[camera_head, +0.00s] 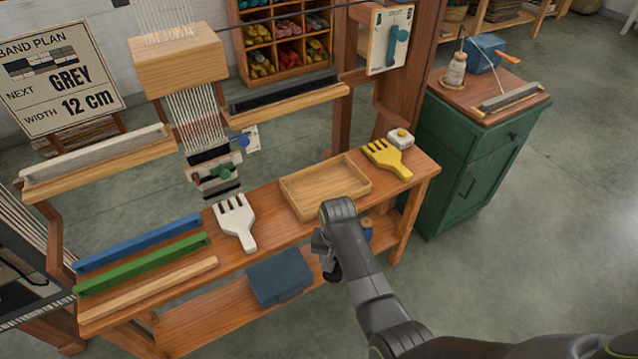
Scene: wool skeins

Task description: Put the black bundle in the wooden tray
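A long black bundle (285,93) lies in the right-hand wooden trough (290,107) of the loom, behind the bench. The wooden tray (310,209) stands on the bench top, right of the middle, and looks empty. My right arm comes in from the lower right. My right gripper (328,262) hangs in front of the bench's front edge, below the tray, apart from the bundle. Its fingers are small and dark, partly hidden by the wrist, so its opening is unclear. My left gripper is out of view.
A white comb (235,222) lies left of the tray, and a yellow comb (387,158) lies right of it. Blue (138,243) and green (142,264) bars lie on the bench's left. A whitish bundle (92,152) fills the left trough. A green cabinet (470,165) stands right.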

